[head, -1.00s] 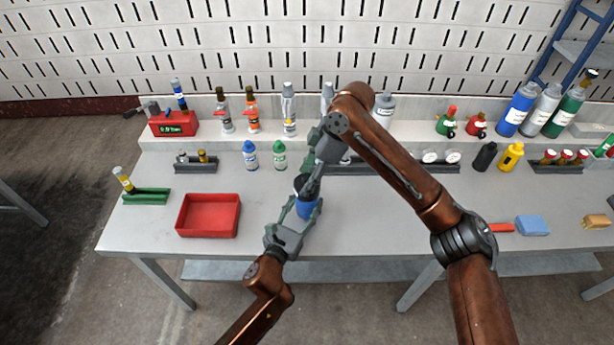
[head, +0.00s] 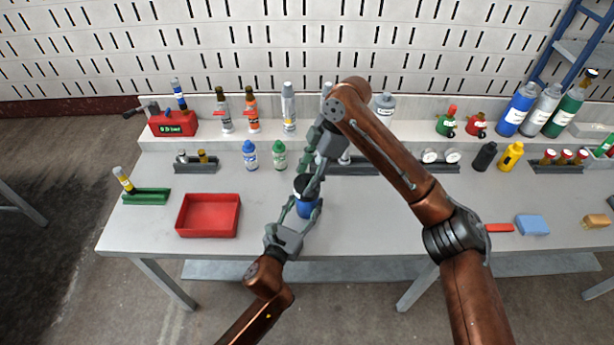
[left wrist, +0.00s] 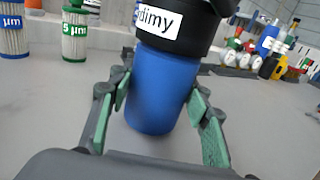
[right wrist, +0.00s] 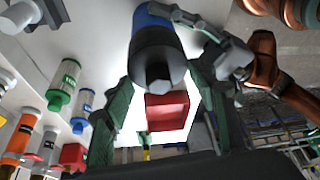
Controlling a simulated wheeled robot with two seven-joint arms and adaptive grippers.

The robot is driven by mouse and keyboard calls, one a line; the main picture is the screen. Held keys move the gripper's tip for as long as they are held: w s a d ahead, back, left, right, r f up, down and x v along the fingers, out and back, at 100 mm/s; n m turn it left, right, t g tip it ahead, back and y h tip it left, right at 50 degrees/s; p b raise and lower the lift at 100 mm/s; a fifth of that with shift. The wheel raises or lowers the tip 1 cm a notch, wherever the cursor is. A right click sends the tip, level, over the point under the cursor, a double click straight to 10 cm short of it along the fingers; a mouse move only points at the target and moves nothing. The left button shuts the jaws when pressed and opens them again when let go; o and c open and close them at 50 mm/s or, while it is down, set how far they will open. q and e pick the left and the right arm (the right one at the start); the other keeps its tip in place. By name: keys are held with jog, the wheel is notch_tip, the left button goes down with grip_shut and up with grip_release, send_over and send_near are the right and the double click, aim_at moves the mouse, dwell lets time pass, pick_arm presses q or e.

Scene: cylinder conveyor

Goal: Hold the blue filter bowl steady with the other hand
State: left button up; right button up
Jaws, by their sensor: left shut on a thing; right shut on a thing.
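The blue filter bowl (head: 307,208) stands upright on the grey bench, with a black cap (head: 301,184) on top. It also shows in the left wrist view (left wrist: 160,90), where the cap (left wrist: 185,28) bears a white label ending in "dimy". My left gripper (head: 298,212) is shut on the blue bowl low down, a green pad on each side. My right gripper (head: 311,178) comes from above and is shut on the black cap. In the right wrist view the cap (right wrist: 157,58) with its hexagonal top sits between the green fingers; their exact contact is hard to see.
An empty red tray (head: 208,232) lies to the left of the bowl. A blue sponge-like block (head: 532,225) lies at the right. The bench front near the bowl is clear.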

aim_at(307, 176)
jog(key=shift+r, duration=0.15)
jog(key=shift+r, duration=0.7)
jog(key=shift+r, duration=0.1)
jog(key=shift+r, duration=0.7)
jog(key=shift+r, duration=0.2)
jog(key=shift+r, duration=0.6)
jog(key=shift+r, duration=0.1)
notch_tip(307, 176, up, 7)
jog(key=shift+r, duration=0.15)
dwell(0.3)
